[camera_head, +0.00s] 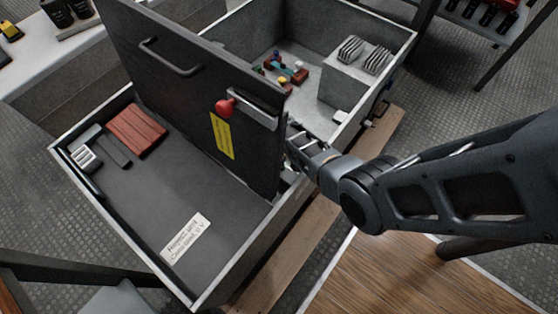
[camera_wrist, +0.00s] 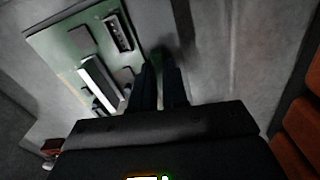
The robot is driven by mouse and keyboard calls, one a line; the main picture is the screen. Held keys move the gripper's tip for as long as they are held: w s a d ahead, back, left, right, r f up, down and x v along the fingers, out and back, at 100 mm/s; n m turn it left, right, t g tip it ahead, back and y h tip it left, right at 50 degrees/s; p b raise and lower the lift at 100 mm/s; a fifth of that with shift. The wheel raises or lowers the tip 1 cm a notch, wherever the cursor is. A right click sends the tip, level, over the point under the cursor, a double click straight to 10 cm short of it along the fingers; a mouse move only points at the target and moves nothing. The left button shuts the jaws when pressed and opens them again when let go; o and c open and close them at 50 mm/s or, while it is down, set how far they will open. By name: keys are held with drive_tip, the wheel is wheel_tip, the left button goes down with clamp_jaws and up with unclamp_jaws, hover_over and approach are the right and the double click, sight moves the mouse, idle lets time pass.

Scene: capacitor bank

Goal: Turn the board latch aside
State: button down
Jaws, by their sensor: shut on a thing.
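My gripper (camera_wrist: 160,72) is shut on a small dark part beside the green circuit board, which I take to be the board latch. That part is mostly hidden between the fingers, and how far it is turned cannot be told. The green circuit board (camera_wrist: 72,47) carries a white bar and dark chips, and lies to the left of the fingers in the wrist view. In the head view, my gripper (camera_head: 292,142) reaches in past the right edge of the upright dark panel. Its fingertips, the board and the latch are hidden there.
The dark panel (camera_head: 190,98) stands upright across the grey cabinet, with a handle, a red-knobbed lever (camera_head: 225,106) and a yellow label. The near tray holds a red ribbed block (camera_head: 137,130) and a white note (camera_head: 186,238). Small coloured parts (camera_head: 285,68) lie in the far bay.

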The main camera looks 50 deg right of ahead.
drive_tip(key=shift+n, duration=0.5)
drive_tip(key=c, duration=1.1)
unclamp_jaws()
drive_tip(key=shift+c, duration=0.2)
drive_tip(key=shift+r, duration=0.1)
drive_tip(key=shift+r+p, duration=2.05)
drive_tip(key=shift+r, duration=1.75)
